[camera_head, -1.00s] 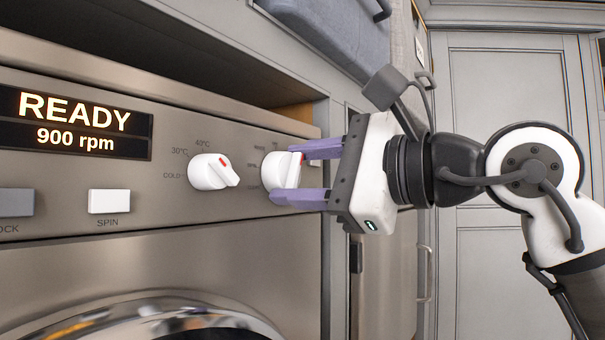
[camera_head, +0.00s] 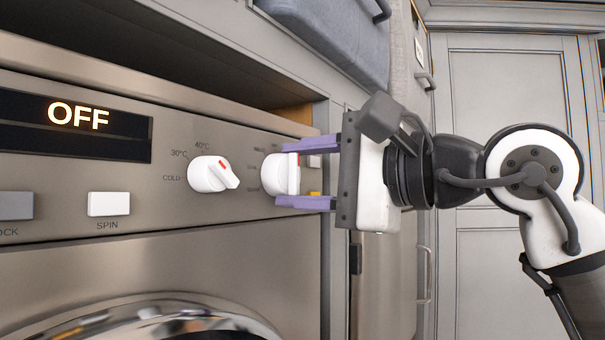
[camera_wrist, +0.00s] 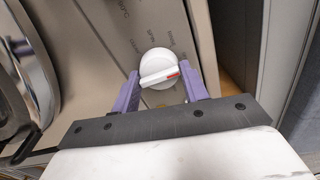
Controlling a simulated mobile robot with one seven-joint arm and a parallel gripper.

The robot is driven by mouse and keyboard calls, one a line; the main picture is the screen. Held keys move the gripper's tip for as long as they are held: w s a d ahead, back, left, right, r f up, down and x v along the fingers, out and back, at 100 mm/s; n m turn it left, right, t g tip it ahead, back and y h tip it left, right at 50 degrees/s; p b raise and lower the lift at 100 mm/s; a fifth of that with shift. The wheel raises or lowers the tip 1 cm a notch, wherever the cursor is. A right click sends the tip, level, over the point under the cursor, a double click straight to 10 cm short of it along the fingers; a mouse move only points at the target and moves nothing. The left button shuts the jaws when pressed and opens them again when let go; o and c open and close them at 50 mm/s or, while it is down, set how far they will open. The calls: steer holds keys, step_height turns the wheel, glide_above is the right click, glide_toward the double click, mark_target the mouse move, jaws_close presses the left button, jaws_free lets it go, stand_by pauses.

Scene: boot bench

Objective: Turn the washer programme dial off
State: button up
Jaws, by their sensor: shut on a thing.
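The programme dial (camera_head: 279,174) is a white round knob with a raised grip bar and a red mark, at the right end of the washer's panel. My gripper (camera_head: 300,174) has its two purple fingers on either side of the dial's bar, shut on it. In the wrist view the dial (camera_wrist: 156,64) sits between the fingertips (camera_wrist: 160,84), its red mark near the right finger. The washer display (camera_head: 76,119) reads OFF.
A second white dial (camera_head: 209,174) with temperature marks stands to the left. A white SPIN button (camera_head: 109,203) and a grey button (camera_head: 15,205) are further left. The round door (camera_head: 165,316) is below. A blue-grey cushioned item (camera_head: 335,38) is above right.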

steer(key=o, duration=1)
steer(key=b+v, duration=0.3)
steer(key=v, duration=1)
steer(key=shift+s+d+b, duration=0.25)
steer(key=shift+d+b, duration=0.1)
steer(key=shift+b, duration=0.05)
